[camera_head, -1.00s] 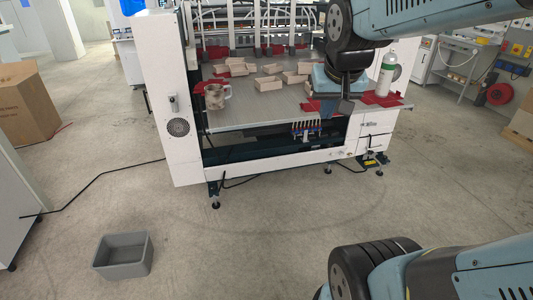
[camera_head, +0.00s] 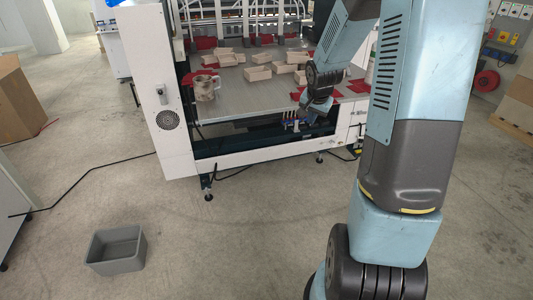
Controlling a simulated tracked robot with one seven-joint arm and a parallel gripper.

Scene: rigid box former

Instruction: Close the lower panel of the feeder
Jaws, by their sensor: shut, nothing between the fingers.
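The feeder is part of the white machine (camera_head: 158,85) at the back centre. Its grey plate (camera_head: 245,103) lies flat at the front, with a dark opening (camera_head: 225,141) below it. A white lower bar (camera_head: 240,158) runs under that opening. I cannot tell for sure which part is the lower panel. My gripper (camera_head: 306,113) is small and dark, pointing down over the front right edge of the plate. It is shut and empty. I cannot tell whether it touches the plate. My arm hides the machine's right side.
A grey bin (camera_head: 115,250) stands on the floor at lower left. A cable (camera_head: 85,173) crosses the floor. The floor before the machine is clear.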

